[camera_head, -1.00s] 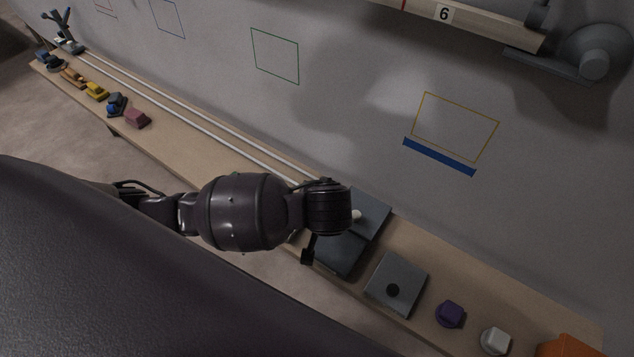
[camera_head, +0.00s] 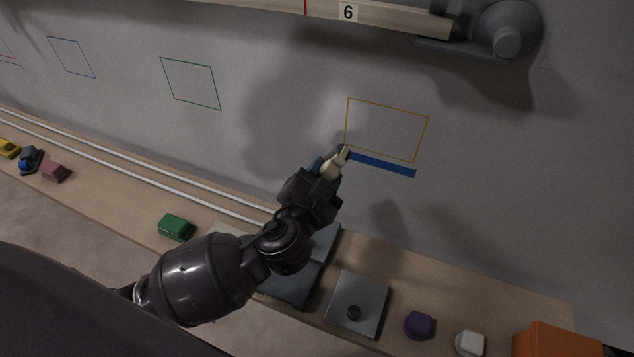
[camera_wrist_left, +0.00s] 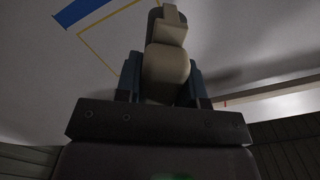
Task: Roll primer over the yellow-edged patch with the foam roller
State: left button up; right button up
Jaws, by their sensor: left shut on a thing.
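The yellow-edged patch (camera_head: 386,129) is a thin yellow outline on the grey wall, with a blue strip (camera_head: 383,165) along its lower edge. My left gripper (camera_head: 328,168) is in front of the wall at the patch's lower left corner. It is shut on a cream-coloured piece, seemingly the foam roller (camera_head: 334,164), which also shows between the blue finger pads in the left wrist view (camera_wrist_left: 166,72). Whether the roller touches the wall I cannot tell. The inside of the outline looks the same grey as the wall. My right gripper is out of view.
A wooden bench runs below the wall with a dark tray (camera_head: 292,288), a grey plate with a dark knob (camera_head: 370,290), a purple block (camera_head: 418,325), a white block (camera_head: 469,343), an orange box (camera_head: 558,341) and a green block (camera_head: 175,227). A numbered beam (camera_head: 390,15) juts above the patch.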

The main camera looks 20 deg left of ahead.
aim_at(335, 154)
pick_arm(q)
jog(key=shift+w, duration=0.1)
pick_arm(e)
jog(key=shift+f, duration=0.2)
pick_arm(q)
jog(key=shift+w, duration=0.45)
jog(key=shift+w+f+b, duration=0.1)
jog(key=shift+w+b, duration=0.2)
jog(key=shift+w, duration=2.2)
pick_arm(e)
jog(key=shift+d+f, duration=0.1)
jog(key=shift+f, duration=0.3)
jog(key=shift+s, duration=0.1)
